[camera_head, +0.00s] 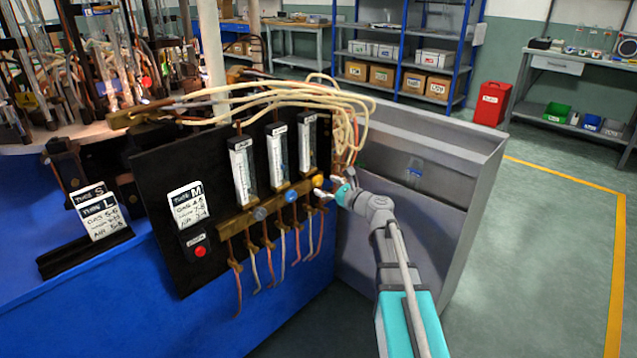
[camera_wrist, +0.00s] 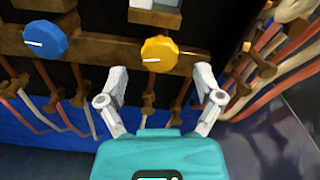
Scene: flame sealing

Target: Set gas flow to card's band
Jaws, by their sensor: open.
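A black panel (camera_head: 160,165) carries three flow tubes, left (camera_head: 243,172), middle (camera_head: 278,152) and right (camera_head: 307,142). Their labels and float levels are too small to read. Below them on a brass bar are a grey knob (camera_head: 259,213), a blue knob (camera_head: 291,196) and a yellow knob (camera_head: 318,180). The tube M card (camera_head: 188,205) is on the panel; its first line is GAS, with digits unclear. My gripper (camera_head: 333,190) is open and empty in front of the yellow knob. In the wrist view, the yellow knob (camera_wrist: 160,54) sits just beyond and between the fingertips (camera_wrist: 159,78), its white mark pointing left.
The S and L cards (camera_head: 97,214) stand in a black holder on the blue bench at left. A red button (camera_head: 200,251) is below the M card. Hoses (camera_head: 300,97) arch over the panel, and copper pipes hang below the knobs. A grey cabinet (camera_head: 430,150) stands right of the panel.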

